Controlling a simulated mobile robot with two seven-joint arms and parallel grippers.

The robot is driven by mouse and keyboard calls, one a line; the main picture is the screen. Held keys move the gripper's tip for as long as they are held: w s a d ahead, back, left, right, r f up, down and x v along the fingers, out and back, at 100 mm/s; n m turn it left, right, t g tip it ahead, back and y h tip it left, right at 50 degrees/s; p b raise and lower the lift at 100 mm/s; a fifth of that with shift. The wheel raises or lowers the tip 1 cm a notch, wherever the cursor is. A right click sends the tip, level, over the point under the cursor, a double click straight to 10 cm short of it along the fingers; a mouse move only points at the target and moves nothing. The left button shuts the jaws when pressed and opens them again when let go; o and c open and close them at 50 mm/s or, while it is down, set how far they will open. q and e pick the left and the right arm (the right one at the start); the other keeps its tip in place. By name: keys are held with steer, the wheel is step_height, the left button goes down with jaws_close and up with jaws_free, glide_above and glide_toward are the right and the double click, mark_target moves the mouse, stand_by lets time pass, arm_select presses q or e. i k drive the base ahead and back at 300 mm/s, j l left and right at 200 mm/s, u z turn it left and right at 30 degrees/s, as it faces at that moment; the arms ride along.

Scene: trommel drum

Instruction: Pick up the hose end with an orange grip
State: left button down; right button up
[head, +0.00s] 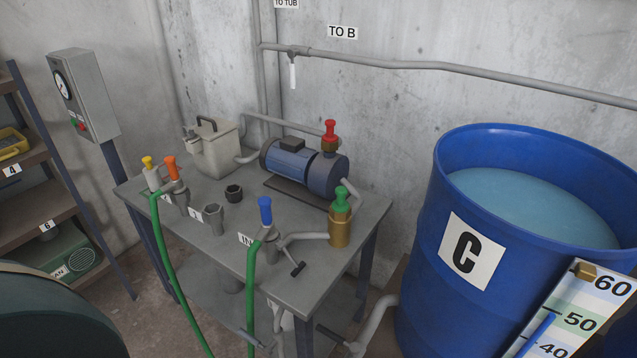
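The hose end with an orange grip (171,168) stands upright at the left front edge of the grey metal table. Its lower part sits in or against a grey socket (181,198); how deep I cannot tell. A blue grip (265,210) with another green hose (251,285) stands at the socket labelled IN. Neither of my grippers is in view.
The table (222,253) also bears a blue pump (293,163), a grey canister (213,148), red (330,130) and green (341,200) valve knobs and an empty grey socket (214,218). A blue barrel C (420,260) stands right, shelves (45,207) left.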

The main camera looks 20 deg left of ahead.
mark_target(177, 186)
steer(key=u, duration=1.7)
steer(key=k+j+z, duration=0.1)
steer(key=k+z, duration=0.25)
steer(key=k+j+z, duration=0.1)
steer(key=z, duration=0.25)
steer(key=k+z, duration=0.35)
steer(key=i+j+z, duration=0.2)
steer(key=z, duration=0.25)
steer(key=i+j+z, duration=0.1)
steer(key=j+z, duration=0.7)
steer(key=j, duration=0.75)
